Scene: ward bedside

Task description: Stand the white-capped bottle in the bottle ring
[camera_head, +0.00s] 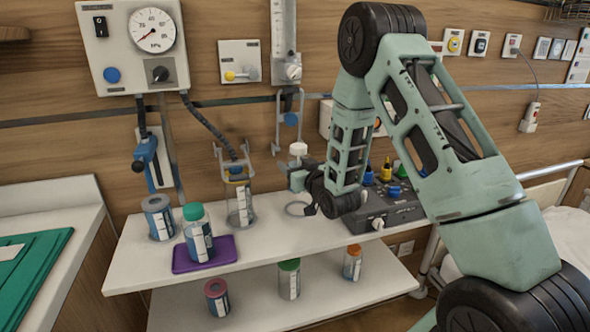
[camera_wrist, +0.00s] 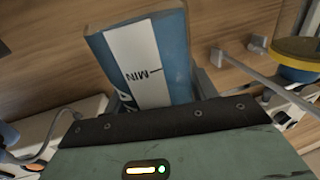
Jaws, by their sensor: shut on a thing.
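The white-capped bottle shows in the head view as a white cap (camera_head: 298,149) above my gripper (camera_head: 299,178). My gripper is shut on its body, and my forearm and the gripper hide most of it. In the wrist view the bottle (camera_wrist: 143,60) fills the middle, with a blue label and a white strip marked MIN, and it looks slightly tilted there.
On the upper shelf (camera_head: 130,262), a clear jar in a wire holder (camera_head: 240,205) stands left of the ring, and a dark control box (camera_head: 385,212) stands right. A green-capped bottle (camera_head: 198,240) is on a purple tray (camera_head: 180,266). Several containers stand on the lower shelf.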

